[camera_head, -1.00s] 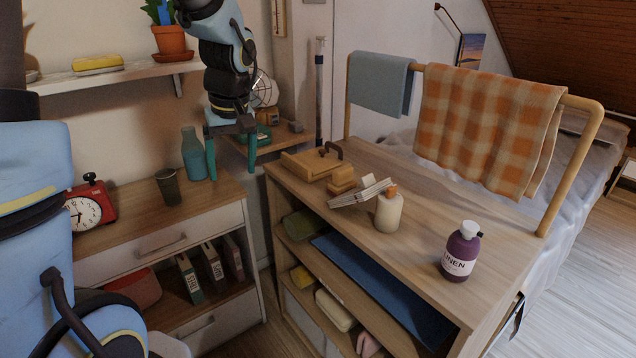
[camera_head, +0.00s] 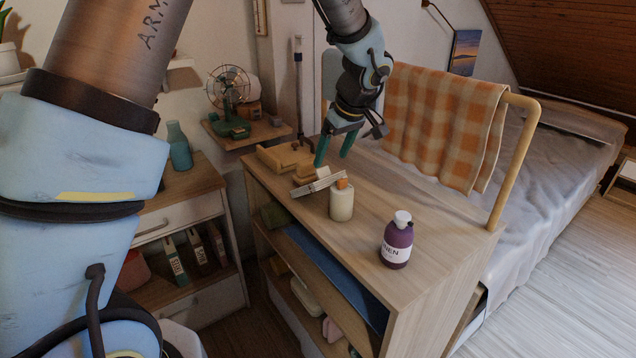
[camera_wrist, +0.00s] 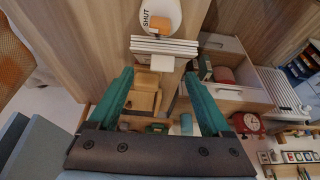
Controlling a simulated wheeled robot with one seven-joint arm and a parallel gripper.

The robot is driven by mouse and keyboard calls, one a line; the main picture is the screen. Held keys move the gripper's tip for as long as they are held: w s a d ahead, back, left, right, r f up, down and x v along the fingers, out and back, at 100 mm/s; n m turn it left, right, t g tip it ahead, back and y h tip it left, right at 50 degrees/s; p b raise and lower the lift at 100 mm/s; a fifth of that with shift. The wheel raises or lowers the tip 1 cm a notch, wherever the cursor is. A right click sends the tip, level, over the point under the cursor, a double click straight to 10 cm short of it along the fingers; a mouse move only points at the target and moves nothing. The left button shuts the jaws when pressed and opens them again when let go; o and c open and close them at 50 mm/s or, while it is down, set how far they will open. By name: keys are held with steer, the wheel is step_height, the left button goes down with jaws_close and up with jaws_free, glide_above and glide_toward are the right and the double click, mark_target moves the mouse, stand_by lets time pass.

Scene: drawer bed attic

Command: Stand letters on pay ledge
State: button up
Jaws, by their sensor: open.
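The stack shows edge-on in the wrist view (camera_wrist: 165,46), just beyond my fingertips. My gripper (camera_head: 334,157) is open and empty above the dresser, close behind the stack. In the wrist view its two green fingers (camera_wrist: 158,75) are spread, with a wooden holder-like piece (camera_wrist: 145,92) seen between them. I cannot tell which surface is the pay ledge; a small wall ledge (camera_head: 250,138) stands at the back left.
A purple bottle (camera_head: 397,240) stands at the right of the dresser top (camera_head: 440,215). A checked cloth (camera_head: 440,120) hangs on a wooden rail behind. A desk fan (camera_head: 230,88) stands on the wall ledge. The right part of the dresser top is mostly clear.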

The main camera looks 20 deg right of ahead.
mark_target(323, 169)
steer(key=shift+w+a+p+x, duration=0.15)
steer(key=shift+p+x, duration=0.4)
steer(key=shift+x, duration=0.7)
steer(key=shift+w+a+p+x, duration=0.1)
steer(key=shift+p+x, duration=0.45)
steer(key=shift+x, duration=0.65)
steer(key=shift+r, duration=0.1)
steer(key=shift+c, duration=0.4)
jaws_close()
